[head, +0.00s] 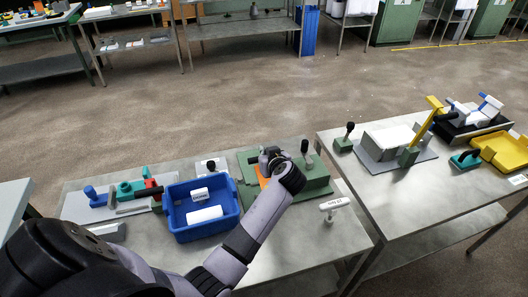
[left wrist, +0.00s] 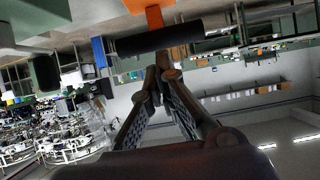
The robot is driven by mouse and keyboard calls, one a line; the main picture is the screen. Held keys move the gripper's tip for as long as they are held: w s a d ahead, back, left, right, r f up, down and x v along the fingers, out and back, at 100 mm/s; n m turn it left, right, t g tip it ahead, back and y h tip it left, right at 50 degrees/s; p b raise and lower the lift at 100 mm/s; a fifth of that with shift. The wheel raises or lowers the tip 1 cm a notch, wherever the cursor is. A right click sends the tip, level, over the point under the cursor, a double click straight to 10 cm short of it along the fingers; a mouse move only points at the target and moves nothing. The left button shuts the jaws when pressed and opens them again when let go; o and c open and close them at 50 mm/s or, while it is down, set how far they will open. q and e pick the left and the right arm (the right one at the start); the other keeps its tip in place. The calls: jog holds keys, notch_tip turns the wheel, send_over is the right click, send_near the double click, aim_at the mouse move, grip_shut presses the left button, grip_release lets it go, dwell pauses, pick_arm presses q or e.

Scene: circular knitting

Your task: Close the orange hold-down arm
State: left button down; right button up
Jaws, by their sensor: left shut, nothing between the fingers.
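The orange hold-down arm (head: 261,172) belongs to a green fixture (head: 316,176) on the near table, and my left arm partly covers it. In the left wrist view the orange arm (left wrist: 154,15) carries a black cylindrical handle (left wrist: 155,39) lying crosswise. My left gripper (head: 268,156) is over the fixture beside the orange arm. In the left wrist view its fingers (left wrist: 163,65) are shut and empty, with the tips at the handle's edge; I cannot tell whether they touch it. My right gripper is not in view.
A blue bin (head: 177,222) with white pieces stands left of the fixture. A teal and red device (head: 138,190) is farther left. A white labelled sign (head: 334,203) stands front right. A second table (head: 378,185) with a yellow-arm fixture is across a narrow gap.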

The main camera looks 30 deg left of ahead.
pick_arm(q)
jog(key=shift+a, duration=0.1)
jog(key=shift+w+a+f+g+h+p, duration=0.35)
jog(key=shift+g+h+p, duration=0.05)
jog(key=shift+h+p, duration=0.1)
jog(key=shift+f, duration=0.35)
